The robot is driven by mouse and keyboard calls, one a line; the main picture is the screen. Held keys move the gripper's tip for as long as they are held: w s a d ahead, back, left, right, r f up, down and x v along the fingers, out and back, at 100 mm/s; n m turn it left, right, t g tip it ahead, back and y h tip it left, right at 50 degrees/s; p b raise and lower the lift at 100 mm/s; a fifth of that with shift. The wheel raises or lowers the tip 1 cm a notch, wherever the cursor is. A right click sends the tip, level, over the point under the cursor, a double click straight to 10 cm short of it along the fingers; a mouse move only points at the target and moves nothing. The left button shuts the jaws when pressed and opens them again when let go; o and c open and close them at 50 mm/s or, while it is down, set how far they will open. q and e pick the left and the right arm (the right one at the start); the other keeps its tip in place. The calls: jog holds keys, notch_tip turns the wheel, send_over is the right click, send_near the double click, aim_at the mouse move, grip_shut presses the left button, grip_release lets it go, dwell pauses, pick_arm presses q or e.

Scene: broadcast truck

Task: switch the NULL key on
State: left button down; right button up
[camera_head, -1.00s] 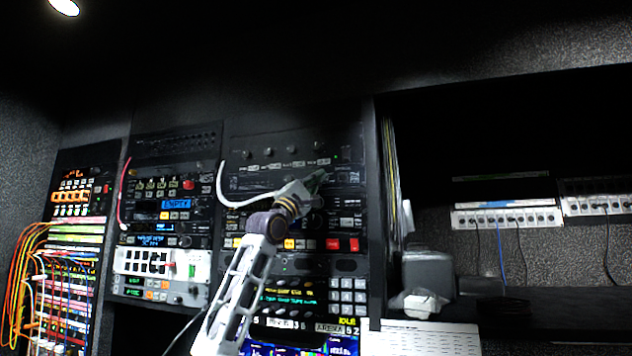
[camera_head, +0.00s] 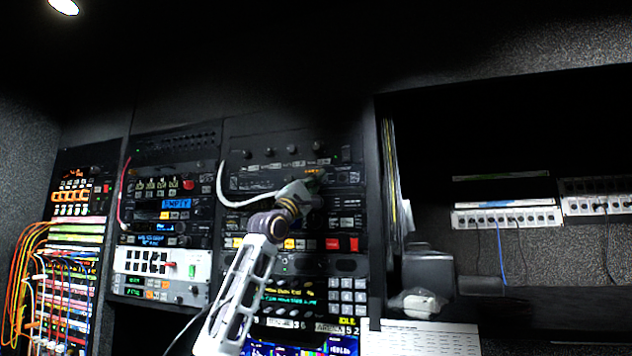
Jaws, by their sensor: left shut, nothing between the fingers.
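My left gripper (camera_head: 317,184) is shut and empty, its dark fingertips up against or just in front of the middle rack's upper panel (camera_head: 262,180). I cannot tell whether they touch it. The panel has a row of knobs with small labels, and small orange marks show just above the fingertips. The labels are too small to read, so I cannot pick out the NULL key. The gripper and wrist hide part of the panel and the keys below it. My right gripper is not in view.
A white cable (camera_head: 222,187) loops across the panel beside my wrist. Red keys (camera_head: 353,244), a keypad (camera_head: 347,297) and a screen (camera_head: 300,347) lie lower on the rack. A grey box (camera_head: 428,272) and a white sheet (camera_head: 425,338) are to the right.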

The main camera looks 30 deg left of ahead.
pick_arm(q)
jog(key=shift+s+h, duration=0.15)
jog(key=shift+h, duration=0.15)
jog(key=shift+s+d+b, duration=0.15)
jog(key=shift+s+b, duration=0.4)
jog(key=shift+b, duration=0.05)
jog(key=shift+s+f, duration=0.1)
jog(key=shift+s+d+b, duration=0.2)
jog(key=shift+s+b, duration=0.35)
jog(key=shift+s, duration=0.25)
jog(key=shift+s+d+b, duration=0.2)
jog(key=shift+s+b, duration=0.35)
jog(key=shift+s, duration=0.2)
jog(key=shift+s+d+b, duration=0.2)
jog(key=shift+s+b, duration=0.35)
jog(key=shift+s, duration=0.25)
